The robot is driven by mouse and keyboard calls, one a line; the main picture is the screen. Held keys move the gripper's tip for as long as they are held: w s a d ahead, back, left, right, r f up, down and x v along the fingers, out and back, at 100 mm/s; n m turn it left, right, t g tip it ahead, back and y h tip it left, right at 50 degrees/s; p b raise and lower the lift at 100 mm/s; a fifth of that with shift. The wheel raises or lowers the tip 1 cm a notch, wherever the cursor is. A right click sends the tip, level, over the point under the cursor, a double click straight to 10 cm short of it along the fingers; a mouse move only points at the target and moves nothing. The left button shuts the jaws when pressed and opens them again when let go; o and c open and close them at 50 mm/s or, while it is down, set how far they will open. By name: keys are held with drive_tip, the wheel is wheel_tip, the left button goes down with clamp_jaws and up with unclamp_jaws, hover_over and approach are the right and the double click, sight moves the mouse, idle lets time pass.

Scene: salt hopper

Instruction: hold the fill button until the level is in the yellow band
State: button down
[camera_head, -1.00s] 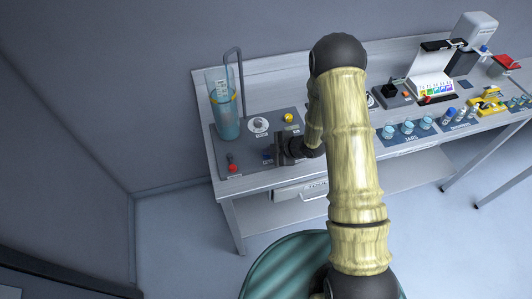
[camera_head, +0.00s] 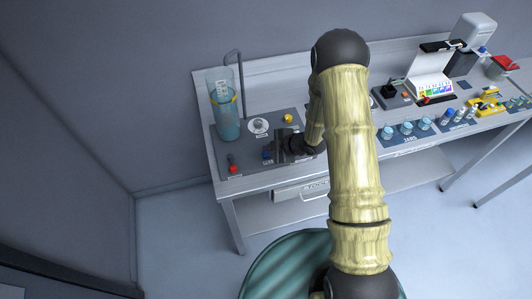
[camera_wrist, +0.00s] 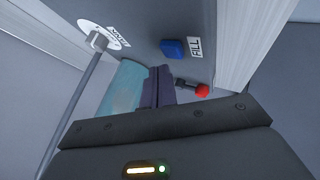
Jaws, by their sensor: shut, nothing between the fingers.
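The blue fill button (camera_wrist: 172,48) sits beside its FILL label (camera_wrist: 194,47) on the grey panel. In the head view the button (camera_head: 267,155) shows just left of my gripper (camera_head: 279,147). In the wrist view my gripper's fingers (camera_wrist: 160,72) are together and empty, with a visible gap in the picture between them and the button. The clear cylinder (camera_head: 222,88) stands upright at the panel's back left, holding bluish liquid (camera_head: 228,128) with a yellow band (camera_head: 226,101) around it. The liquid's surface appears near or below the band; I cannot tell exactly.
A red-knobbed lever (camera_head: 233,168) is at the panel's front left; its red knob also shows in the wrist view (camera_wrist: 203,90). A white dial (camera_head: 258,126) and a yellow knob (camera_head: 288,118) are behind my gripper. Jars (camera_head: 406,128) stand to the right, beyond my arm.

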sight(269, 155)
drive_tip(key=shift+r+p, duration=1.7)
drive_tip(key=shift+r, duration=0.85)
